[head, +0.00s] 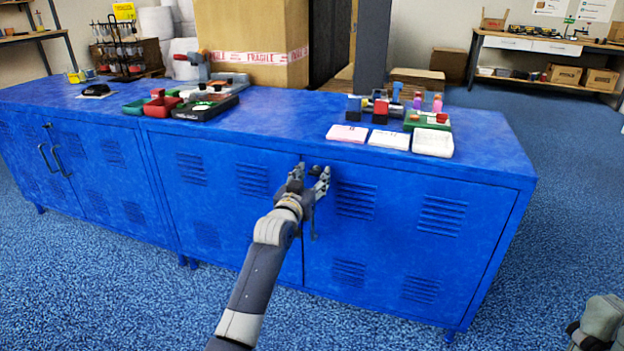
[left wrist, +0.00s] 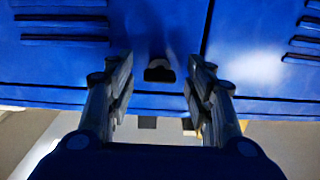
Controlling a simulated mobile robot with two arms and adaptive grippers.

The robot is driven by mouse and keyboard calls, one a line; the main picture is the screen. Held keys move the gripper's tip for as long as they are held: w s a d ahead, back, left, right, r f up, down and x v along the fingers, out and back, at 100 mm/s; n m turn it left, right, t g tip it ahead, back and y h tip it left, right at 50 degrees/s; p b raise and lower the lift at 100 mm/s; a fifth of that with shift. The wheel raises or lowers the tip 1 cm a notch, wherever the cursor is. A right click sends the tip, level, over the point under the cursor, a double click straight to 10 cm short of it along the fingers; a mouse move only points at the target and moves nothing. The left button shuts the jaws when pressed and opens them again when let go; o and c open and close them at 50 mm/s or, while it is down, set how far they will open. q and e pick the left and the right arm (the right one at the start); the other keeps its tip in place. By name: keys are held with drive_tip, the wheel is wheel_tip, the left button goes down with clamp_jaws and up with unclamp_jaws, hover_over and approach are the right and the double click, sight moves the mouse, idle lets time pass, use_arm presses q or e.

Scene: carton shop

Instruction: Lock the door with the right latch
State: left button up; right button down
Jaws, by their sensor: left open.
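The blue cabinet's right door (head: 385,235) looks shut, level with the door (head: 225,200) left of the seam. A small dark latch knob (left wrist: 158,71) sits near the seam at the top of the right door; its turn position is unclear. My left gripper (head: 309,176) is in front of the upper door edge near the seam. It is open, its fingers (left wrist: 160,85) on either side of the knob, with visible gaps and no clear contact. In the head view the gripper largely hides the latch. Part of my right arm (head: 603,322) shows at the lower right; its fingers do not show.
The cabinet top (head: 290,118) above the gripper carries pale boxes (head: 389,140), coloured containers and a dark tray (head: 206,107) of small parts. A big FRAGILE carton (head: 250,45) stands behind. The blue carpet (head: 500,300) in front is clear.

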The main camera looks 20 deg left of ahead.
use_arm(q)
clamp_jaws()
